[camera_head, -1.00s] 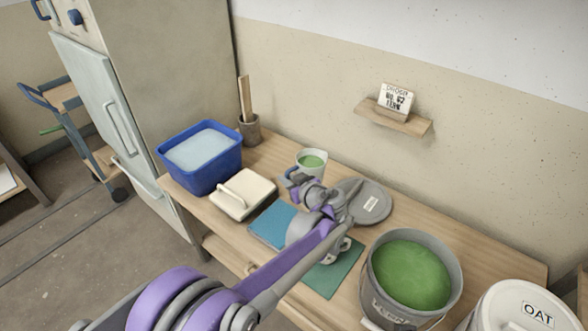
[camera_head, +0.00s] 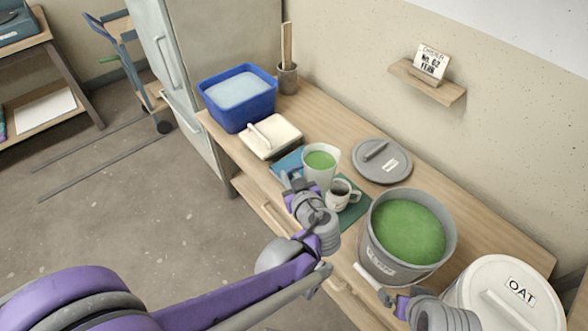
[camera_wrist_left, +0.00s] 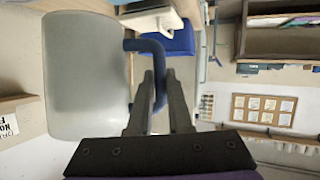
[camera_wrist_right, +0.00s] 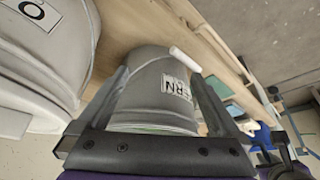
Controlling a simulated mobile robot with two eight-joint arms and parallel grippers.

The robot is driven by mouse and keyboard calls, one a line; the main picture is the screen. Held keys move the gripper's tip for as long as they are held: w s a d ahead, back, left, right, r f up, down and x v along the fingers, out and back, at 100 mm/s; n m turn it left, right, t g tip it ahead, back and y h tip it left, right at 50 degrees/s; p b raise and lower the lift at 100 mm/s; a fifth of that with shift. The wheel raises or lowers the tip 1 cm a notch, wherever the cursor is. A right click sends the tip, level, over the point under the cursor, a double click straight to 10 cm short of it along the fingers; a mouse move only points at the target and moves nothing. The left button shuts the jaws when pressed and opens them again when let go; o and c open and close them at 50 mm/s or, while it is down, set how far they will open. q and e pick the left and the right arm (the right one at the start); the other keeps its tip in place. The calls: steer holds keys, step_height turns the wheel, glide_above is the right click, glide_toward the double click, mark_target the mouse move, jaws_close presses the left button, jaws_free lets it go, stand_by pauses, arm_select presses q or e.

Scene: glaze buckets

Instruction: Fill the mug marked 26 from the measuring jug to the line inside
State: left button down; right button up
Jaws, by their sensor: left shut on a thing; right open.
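The measuring jug (camera_head: 320,178), pale and holding green glaze, looks upright beside the mug, toward the back left, over the mat's blue part. My left gripper (camera_head: 292,183) is shut on its blue handle (camera_wrist_left: 150,48); the jug's grey body (camera_wrist_left: 85,75) fills the left of the left wrist view. I cannot tell how far it is above the mat. The white mug (camera_head: 340,197) stands on the teal mat (camera_head: 352,214); its marking is too small to read and its inside looks dark. My right gripper (camera_head: 398,299) is open at the front of the glaze bucket.
The grey bucket (camera_head: 382,262) of green glaze stands right of the mat, also between my right fingers (camera_wrist_right: 160,78) in the right wrist view.

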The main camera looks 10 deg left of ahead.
arm_select(q)
steer(key=shift+f+b, duration=1.6)
steer(key=shift+f, duration=0.4)
steer(key=shift+a+r+m+p, duration=0.15)
steer(key=shift+r+m+p, duration=0.25)
steer(key=shift+r, duration=0.4)
steer(key=shift+a+r+m+g+y+p, duration=0.1)
steer(key=shift+r+m+g+y+p, duration=0.25)
steer(key=shift+r+y, duration=0.2)
steer(key=shift+s+r+m, duration=0.1)
steer(key=shift+r+m, duration=0.05)
steer(key=shift+m, duration=0.1)
